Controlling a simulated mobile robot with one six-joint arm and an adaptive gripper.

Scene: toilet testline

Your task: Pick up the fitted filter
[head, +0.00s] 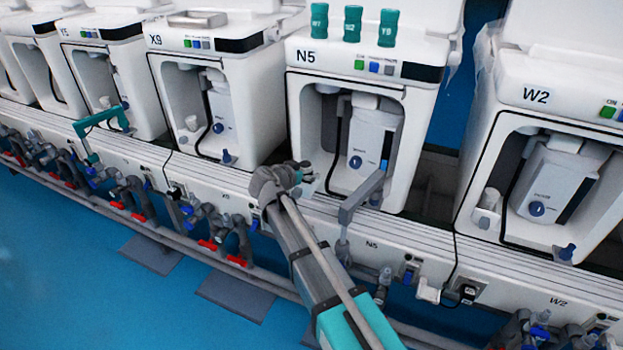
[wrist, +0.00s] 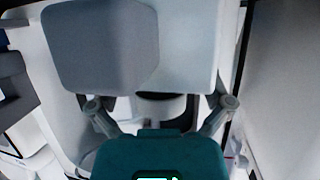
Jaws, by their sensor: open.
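No part is clearly marked as the fitted filter. In the head view a white and grey unit with a blue dial (head: 370,148) sits inside the open bay of the machine N5 (head: 420,98). My arm reaches up to the front left of that bay, and its end there is small and hard to make out. In the wrist view my gripper (wrist: 160,102) is open, its two fingers spread apart. A dark rounded part (wrist: 165,106) shows between them; I cannot tell if it touches them. A large grey and white block (wrist: 105,48) fills the view beyond.
A grey bar (head: 360,197) crosses low in front of the N5 bay. Several teal cylinders (head: 352,24) stand on top of N5. Machines X9 (head: 180,62) and W2 (head: 570,105) flank it. Taps and pipes (head: 215,225) line the front below. The blue floor (head: 80,270) is largely clear.

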